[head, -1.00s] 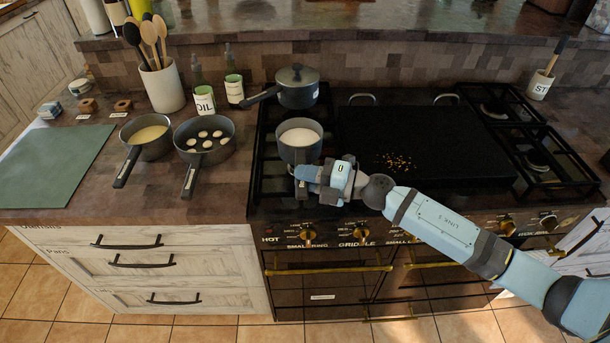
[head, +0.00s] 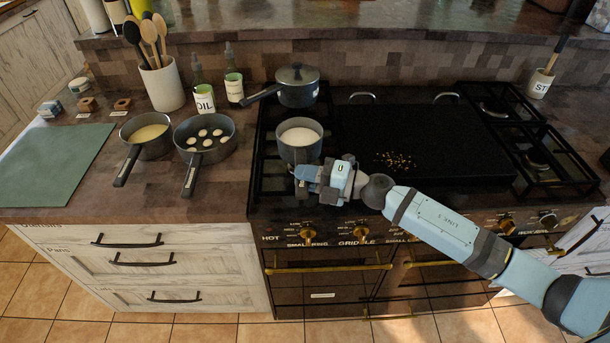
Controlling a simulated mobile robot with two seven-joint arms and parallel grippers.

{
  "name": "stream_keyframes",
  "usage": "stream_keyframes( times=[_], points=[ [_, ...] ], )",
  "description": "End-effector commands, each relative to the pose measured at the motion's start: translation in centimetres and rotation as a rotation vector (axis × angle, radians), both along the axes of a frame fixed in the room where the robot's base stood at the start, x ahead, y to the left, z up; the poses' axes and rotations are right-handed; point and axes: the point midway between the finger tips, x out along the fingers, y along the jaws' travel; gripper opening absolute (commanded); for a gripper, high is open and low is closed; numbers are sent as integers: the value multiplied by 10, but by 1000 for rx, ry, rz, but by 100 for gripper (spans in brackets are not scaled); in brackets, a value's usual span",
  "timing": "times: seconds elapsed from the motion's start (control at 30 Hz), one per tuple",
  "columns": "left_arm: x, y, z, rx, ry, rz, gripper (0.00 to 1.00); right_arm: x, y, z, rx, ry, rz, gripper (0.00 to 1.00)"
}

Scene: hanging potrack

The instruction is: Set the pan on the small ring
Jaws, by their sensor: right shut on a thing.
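A grey pan (head: 299,153) with white contents sits at the front left of the stove, over the front-left burner grate (head: 268,187). It looks level. My right gripper (head: 302,184) is at the pan's near side, shut on its handle, which the fingers mostly hide. The burner ring under the pan is hidden, so I cannot tell whether the pan rests fully on it. My left gripper is not in view.
A lidded pot (head: 297,90) stands on the burner behind. The black griddle (head: 420,145) with yellow crumbs lies to the right. Two more pans (head: 146,134) (head: 205,142) stand on the left counter, near oil bottles (head: 204,100) and a utensil crock (head: 162,88).

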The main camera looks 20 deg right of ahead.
Motion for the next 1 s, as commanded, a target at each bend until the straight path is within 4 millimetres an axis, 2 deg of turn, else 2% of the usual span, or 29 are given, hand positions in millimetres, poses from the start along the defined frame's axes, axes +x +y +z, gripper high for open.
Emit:
stream_keyframes(
  times=[1.0],
  points=[
    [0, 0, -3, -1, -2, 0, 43, 1, 0, -7, 0, -5, 0, 0]
  ],
)
